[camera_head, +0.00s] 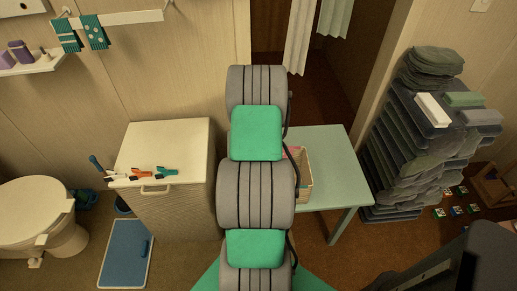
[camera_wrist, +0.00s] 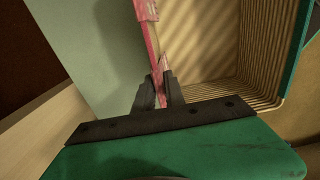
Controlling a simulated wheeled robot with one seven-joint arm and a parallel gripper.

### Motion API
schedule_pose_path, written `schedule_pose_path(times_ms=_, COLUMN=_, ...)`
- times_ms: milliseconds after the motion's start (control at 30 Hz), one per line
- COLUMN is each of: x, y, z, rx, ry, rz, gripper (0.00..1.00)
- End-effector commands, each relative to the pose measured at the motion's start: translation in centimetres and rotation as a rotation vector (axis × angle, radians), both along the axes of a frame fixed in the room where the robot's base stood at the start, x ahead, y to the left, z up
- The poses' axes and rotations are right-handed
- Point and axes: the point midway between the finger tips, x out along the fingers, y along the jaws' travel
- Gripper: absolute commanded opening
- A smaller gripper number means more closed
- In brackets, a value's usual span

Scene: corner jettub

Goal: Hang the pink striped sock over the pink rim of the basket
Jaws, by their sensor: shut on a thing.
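The basket (camera_head: 304,172) stands on the pale green table, partly hidden by my arm. In the wrist view its ribbed, tan inside (camera_wrist: 205,40) fills the upper right. Its pink rim (camera_wrist: 149,45) runs down the picture towards my fingertips. My gripper (camera_wrist: 159,88) is at this rim, its two dark fingers shut on a narrow pink piece with pale marks, which looks like the pink striped sock (camera_wrist: 163,70). Most of the sock is hidden, and I cannot tell how it lies against the rim. My gripper is hidden in the head view.
The green table (camera_head: 338,165) has free room right of the basket. A white cabinet (camera_head: 165,140) with small coloured items stands to the left. Teal socks (camera_head: 80,34) hang on a wall rail. A tall stack of dark folded things (camera_head: 415,140) stands at right.

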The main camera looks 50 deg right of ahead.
Motion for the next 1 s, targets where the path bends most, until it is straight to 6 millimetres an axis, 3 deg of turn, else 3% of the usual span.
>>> schedule_pose_path(times_ms=167, x=0.0, y=0.0, z=0.0, rx=0.0, ry=0.0, rz=0.0, gripper=0.0)
schedule_pose_path(times_ms=200, x=0.0, y=0.0, z=0.0, rx=0.0, ry=0.0, rz=0.0, gripper=0.15)
schedule_pose_path(times_ms=500, x=0.0, y=0.0, z=0.0, rx=0.0, ry=0.0, rz=0.0, gripper=0.4)
schedule_pose_path(times_ms=767, x=0.0, y=0.0, z=0.2, rx=-0.001, ry=-0.001, rz=0.0, gripper=0.4)
schedule_pose_path(times_ms=867, x=0.1, y=-0.1, z=1.3, rx=-0.002, ry=-0.002, rz=0.0, gripper=0.4)
schedule_pose_path(times_ms=1000, x=0.1, y=-0.1, z=4.2, rx=-0.005, ry=-0.004, rz=0.0, gripper=0.4)
